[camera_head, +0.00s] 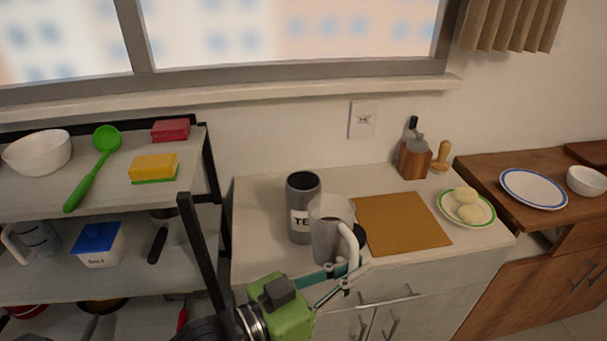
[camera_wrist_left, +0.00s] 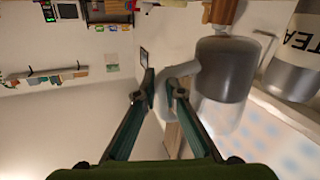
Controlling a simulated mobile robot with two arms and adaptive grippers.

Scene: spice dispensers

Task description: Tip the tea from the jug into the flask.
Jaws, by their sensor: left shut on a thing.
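The flask (camera_head: 302,185) is a dark grey cylinder with a white TEA label, upright on the white counter. The jug (camera_head: 325,240) is a clear vessel with a pale handle, in front of the flask and overlapping its right side in the head view. My left gripper (camera_head: 345,277) is shut on the jug's handle. In the left wrist view, the fingers of the left gripper (camera_wrist_left: 163,92) close on the handle, and the jug (camera_wrist_left: 222,75) holds dark tea. The flask (camera_wrist_left: 292,75) shows beside it. The jug looks about upright. My right gripper is not in view.
An orange-brown mat (camera_head: 405,222) lies right of the jug. Beyond it are a green-rimmed plate (camera_head: 444,207) with pale round food and a wooden block (camera_head: 414,160). A shelf rack (camera_head: 204,250) stands close on the left. The counter (camera_head: 255,200) is clear left of the flask.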

